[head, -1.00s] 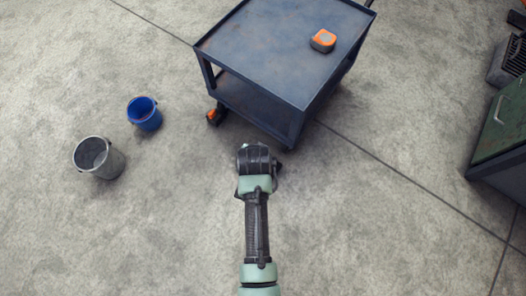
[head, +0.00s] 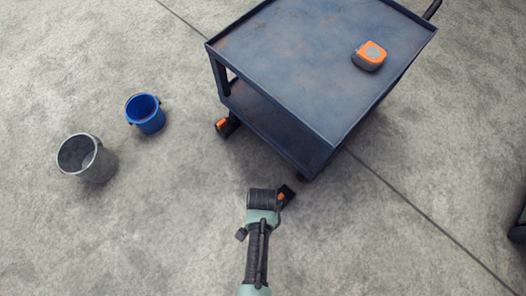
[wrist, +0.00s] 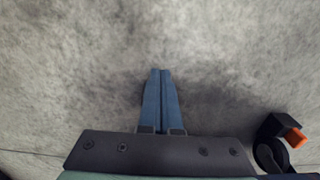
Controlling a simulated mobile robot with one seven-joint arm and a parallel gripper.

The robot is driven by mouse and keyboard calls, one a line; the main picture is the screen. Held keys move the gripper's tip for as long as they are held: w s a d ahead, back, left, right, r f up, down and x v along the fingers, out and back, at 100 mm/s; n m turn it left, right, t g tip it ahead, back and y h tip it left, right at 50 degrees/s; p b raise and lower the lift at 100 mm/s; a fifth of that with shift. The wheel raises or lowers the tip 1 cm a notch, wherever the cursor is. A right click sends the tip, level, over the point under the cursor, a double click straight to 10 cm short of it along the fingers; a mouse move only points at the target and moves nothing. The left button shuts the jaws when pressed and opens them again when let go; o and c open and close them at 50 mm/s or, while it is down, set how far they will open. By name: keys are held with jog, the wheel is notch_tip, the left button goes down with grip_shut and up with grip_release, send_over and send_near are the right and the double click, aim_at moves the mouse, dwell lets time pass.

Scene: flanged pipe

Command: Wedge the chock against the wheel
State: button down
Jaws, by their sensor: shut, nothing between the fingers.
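A blue-grey cart (head: 290,50) stands above my gripper in the head view. A dark wheel with an orange part (head: 222,126) is under its left corner. A dark piece with an orange patch (head: 288,191) lies close to the right of my gripper, near the cart's lower corner. In the wrist view, a dark ring-like wheel (wrist: 268,155) with a dark block and orange piece (wrist: 293,137) shows at lower right. I cannot tell which of these is the chock. My gripper (wrist: 160,72) points down over bare floor, shut and empty, left of that wheel.
A blue bucket (head: 147,115) and a grey bucket (head: 88,158) stand on the floor to the left. An orange and grey tape measure (head: 369,56) sits on the cart's top. A dark object (head: 518,225) is at the right edge. The floor below the cart is mostly clear.

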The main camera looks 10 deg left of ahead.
aim_at(283, 195)
notch_tip(283, 195, down, 6)
jog(key=b, duration=0.4)
jog(key=shift+f, duration=0.2)
jog(key=w+d+b, duration=0.2)
jog(key=w, duration=0.1)
jog(key=shift+b, duration=0.4)
jog(key=shift+w+d+r, duration=0.2)
jog(key=shift+r, duration=0.1)
